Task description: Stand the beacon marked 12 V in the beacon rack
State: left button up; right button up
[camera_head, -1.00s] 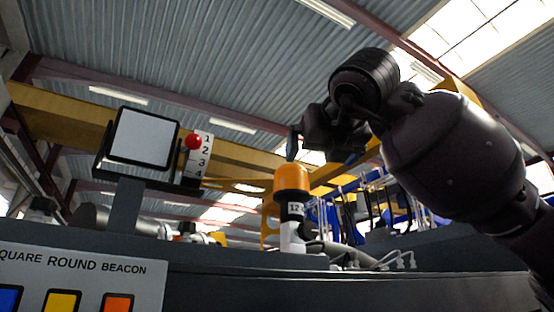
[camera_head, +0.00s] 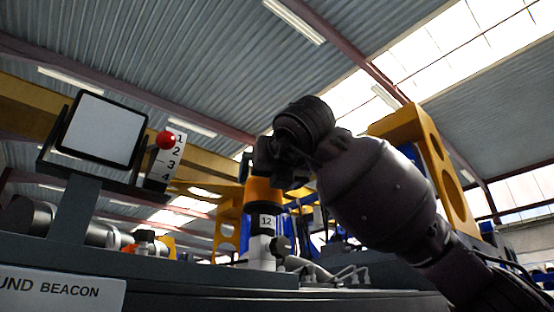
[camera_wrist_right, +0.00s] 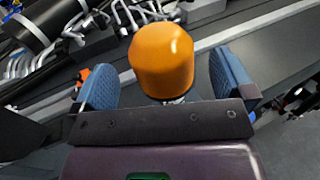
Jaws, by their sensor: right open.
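The beacon (camera_head: 263,222) has an orange dome, a label reading 12 and a white lower part. It stands upright on the dark chassis; any letter after the 12 is not legible. My right gripper (camera_head: 272,172) is at the top of the beacon in the head view and covers part of the dome. In the right wrist view, the orange dome (camera_wrist_right: 162,62) sits between the two blue-padded fingers of my right gripper (camera_wrist_right: 165,82), which are open, with a gap on each side. My left gripper is not in view. I cannot make out the beacon rack.
A sign (camera_head: 60,290) ending in "UND BEACON" is at the lower left. A square white panel (camera_head: 102,130) and a red knob (camera_head: 166,140) beside a numbered scale (camera_head: 166,165) stand left of the beacon. Grey hoses (camera_head: 325,270) lie close on its right. A yellow holed frame (camera_head: 440,165) rises behind my arm.

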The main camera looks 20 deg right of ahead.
aim_at(265, 210)
jog(key=w+p, duration=0.1)
jog(key=w, duration=0.2)
jog(key=shift+w+d+r, duration=0.1)
jog(key=shift+w, duration=0.9)
